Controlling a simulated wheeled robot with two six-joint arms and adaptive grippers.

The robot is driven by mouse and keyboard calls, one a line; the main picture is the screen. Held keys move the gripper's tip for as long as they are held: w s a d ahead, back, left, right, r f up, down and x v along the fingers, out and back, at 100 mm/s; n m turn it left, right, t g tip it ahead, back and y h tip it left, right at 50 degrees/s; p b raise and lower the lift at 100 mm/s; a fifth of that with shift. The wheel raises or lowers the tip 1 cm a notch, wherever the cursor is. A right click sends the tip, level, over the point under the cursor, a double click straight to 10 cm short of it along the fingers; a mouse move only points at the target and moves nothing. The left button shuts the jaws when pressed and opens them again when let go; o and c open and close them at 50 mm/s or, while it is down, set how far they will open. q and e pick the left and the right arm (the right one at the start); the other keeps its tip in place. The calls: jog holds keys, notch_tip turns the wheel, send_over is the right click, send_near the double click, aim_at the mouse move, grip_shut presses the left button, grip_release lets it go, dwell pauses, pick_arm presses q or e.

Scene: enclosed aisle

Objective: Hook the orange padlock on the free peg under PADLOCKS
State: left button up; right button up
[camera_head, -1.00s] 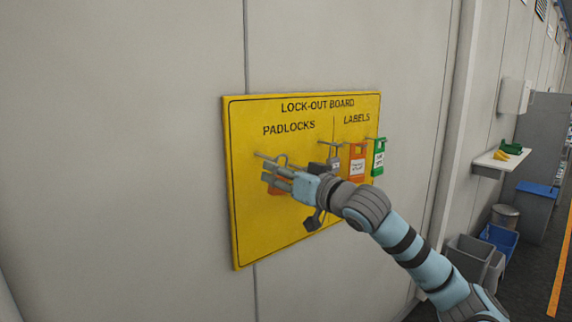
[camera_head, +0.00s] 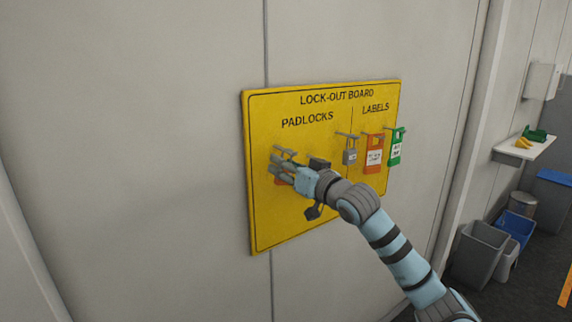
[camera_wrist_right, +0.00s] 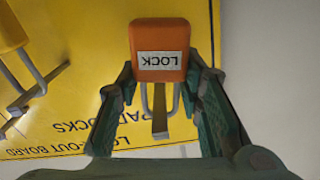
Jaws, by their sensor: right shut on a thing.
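The orange padlock (camera_wrist_right: 161,38) with its LOCK label is held between the two fingers of my right gripper (camera_head: 279,167), which is shut on it. In the head view the padlock (camera_head: 281,181) is mostly hidden behind the fingers. The gripper is at the left peg (camera_head: 286,151) under PADLOCKS on the yellow lock-out board (camera_head: 290,230). In the right wrist view a peg (camera_wrist_right: 160,122) lines up between the shackle legs. I cannot tell whether it passes through the shackle. My left gripper is not in view.
An orange tag (camera_head: 374,140) and a green tag (camera_head: 395,160) hang under LABELS. A small shelf (camera_head: 526,148) and several bins (camera_head: 480,250) are at the right. The wall left of the board is clear.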

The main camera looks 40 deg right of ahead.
jog(key=o, duration=1.3)
notch_tip(320, 180, up, 10)
